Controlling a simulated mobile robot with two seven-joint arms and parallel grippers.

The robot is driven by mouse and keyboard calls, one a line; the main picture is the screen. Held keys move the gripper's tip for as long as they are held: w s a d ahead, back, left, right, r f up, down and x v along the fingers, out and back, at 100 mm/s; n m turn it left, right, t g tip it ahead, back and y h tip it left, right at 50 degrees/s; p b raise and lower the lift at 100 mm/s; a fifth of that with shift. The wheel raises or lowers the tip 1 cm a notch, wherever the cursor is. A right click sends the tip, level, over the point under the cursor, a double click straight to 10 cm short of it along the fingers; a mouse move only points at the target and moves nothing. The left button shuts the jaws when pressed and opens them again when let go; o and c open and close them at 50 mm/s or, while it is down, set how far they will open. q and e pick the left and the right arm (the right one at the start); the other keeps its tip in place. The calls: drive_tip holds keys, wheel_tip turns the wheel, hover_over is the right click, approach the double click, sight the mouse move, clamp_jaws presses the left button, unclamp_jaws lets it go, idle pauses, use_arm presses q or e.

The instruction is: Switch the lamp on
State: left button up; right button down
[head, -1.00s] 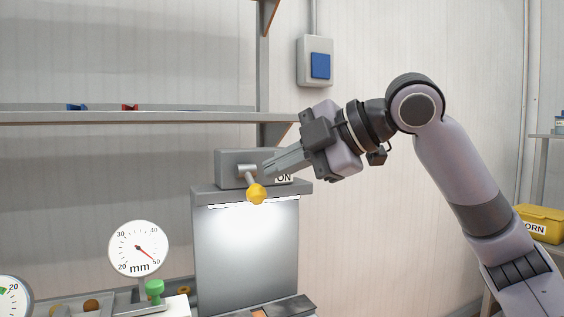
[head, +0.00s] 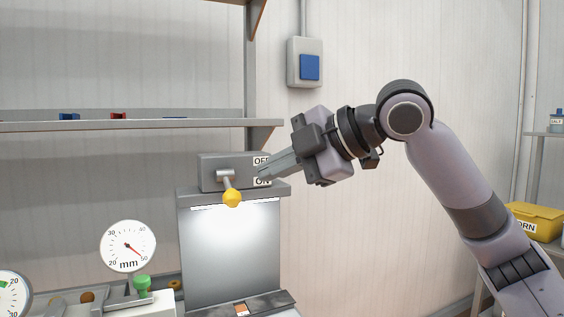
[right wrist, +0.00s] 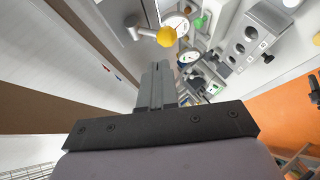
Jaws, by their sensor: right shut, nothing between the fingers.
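The lamp (head: 187,245) is a grey box-like stand with a bright strip glowing under its top. On top is a grey switch box (head: 208,181) with OFF and ON labels on its right side. Its lever ends in a yellow knob (head: 232,198) and points down, toward the ON side. The yellow knob also shows in the right wrist view (right wrist: 167,37). My right gripper (head: 264,173) is shut and empty, just right of the switch box by the labels, apart from the knob. My left gripper is not in view.
A blue wall switch (head: 310,67) is above my right arm. A shelf (head: 130,126) runs along the wall at left. A mm dial gauge (head: 128,244) stands left of the lamp. A yellow bin (head: 535,221) is at far right.

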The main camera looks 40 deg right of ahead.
drive_tip(key=s+f+b+v, duration=0.1)
drive_tip(key=v, duration=0.8)
drive_tip(key=shift+s+f, duration=0.2)
drive_tip(key=shift+f, duration=0.1)
drive_tip(key=shift+d, duration=0.1)
